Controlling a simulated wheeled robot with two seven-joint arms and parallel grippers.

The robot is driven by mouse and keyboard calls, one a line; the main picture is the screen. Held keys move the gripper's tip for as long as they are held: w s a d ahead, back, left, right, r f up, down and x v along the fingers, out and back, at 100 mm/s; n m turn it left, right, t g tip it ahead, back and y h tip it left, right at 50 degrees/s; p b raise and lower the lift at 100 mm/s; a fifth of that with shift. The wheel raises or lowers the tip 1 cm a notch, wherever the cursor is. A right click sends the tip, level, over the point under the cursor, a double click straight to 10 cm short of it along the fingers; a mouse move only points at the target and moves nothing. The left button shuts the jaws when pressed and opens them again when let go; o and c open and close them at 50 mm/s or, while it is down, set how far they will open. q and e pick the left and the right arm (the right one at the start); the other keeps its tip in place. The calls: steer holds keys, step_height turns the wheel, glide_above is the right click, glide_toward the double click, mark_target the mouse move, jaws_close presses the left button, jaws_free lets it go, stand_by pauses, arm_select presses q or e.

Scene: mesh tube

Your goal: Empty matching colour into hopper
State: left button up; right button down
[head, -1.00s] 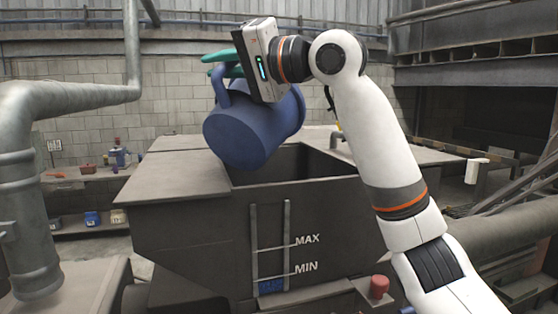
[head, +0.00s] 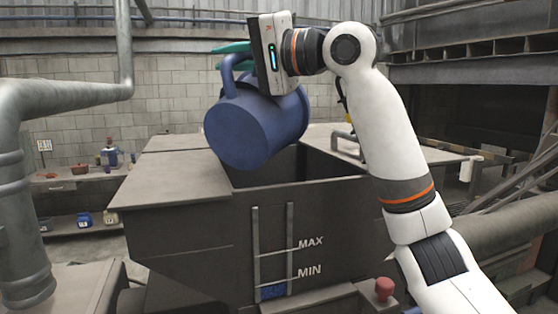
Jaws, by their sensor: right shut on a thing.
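A blue jug (head: 245,132) with a loop handle hangs tilted over the hopper, its closed bottom facing me and its mouth turned away. My right gripper (head: 236,58), with green fingers, is shut on the jug's handle. The grey hopper (head: 185,225) stands in the middle, its square opening below and behind the jug. Its front has a sight gauge marked MAX and MIN, with blue (head: 271,292) showing at the bottom below MIN. The jug's mouth and anything leaving it are hidden. My left gripper is not in view.
A thick grey pipe (head: 20,230) stands at the left. A shelf behind holds a red bowl (head: 80,169), a blue-and-red item (head: 112,157) and small containers below, one blue (head: 84,220). A red knob (head: 384,288) sits at the front right of the hopper.

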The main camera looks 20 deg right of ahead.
mark_target(242, 85)
steer(key=shift+w+d+r, duration=0.1)
steer(key=shift+w+d, duration=0.1)
steer(key=shift+w, duration=0.2)
steer(key=shift+w+d+r+m, duration=0.1)
steer(key=shift+w+d+m, duration=0.2)
steer(key=shift+d+m, duration=0.4)
steer(key=shift+w+d, duration=0.2)
steer(key=shift+w, duration=0.2)
steer(key=shift+s+a, duration=0.4)
steer(key=shift+a, duration=0.05)
steer(key=shift+s+a+n, duration=0.1)
steer(key=shift+s+n, duration=0.15)
steer(key=shift+n, duration=0.05)
